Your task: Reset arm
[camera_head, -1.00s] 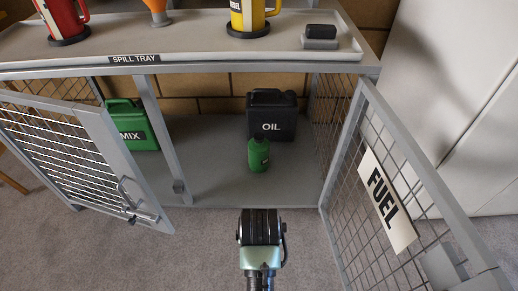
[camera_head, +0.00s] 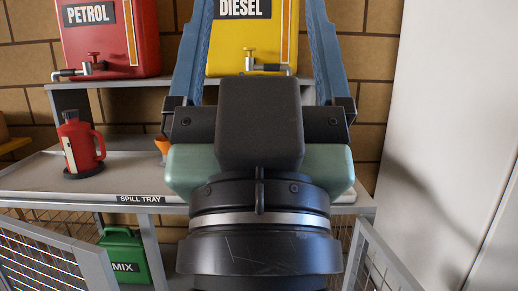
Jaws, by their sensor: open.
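My gripper (camera_head: 258,12) is raised large in the middle of the view, close to the camera and pointing up and away. Its two blue fingers stand wide apart and run up to the top edge of the picture, with nothing seen held between them. My wrist and gripper body hide the middle of the spill tray and most of the cage below it.
A red petrol container (camera_head: 110,42) and a yellow diesel container (camera_head: 252,42) stand on the upper shelf. A red jug (camera_head: 80,146) and part of an orange funnel (camera_head: 162,145) are on the spill tray (camera_head: 120,176). A green mix can (camera_head: 124,256) is below. Mesh doors (camera_head: 388,262) stand open.

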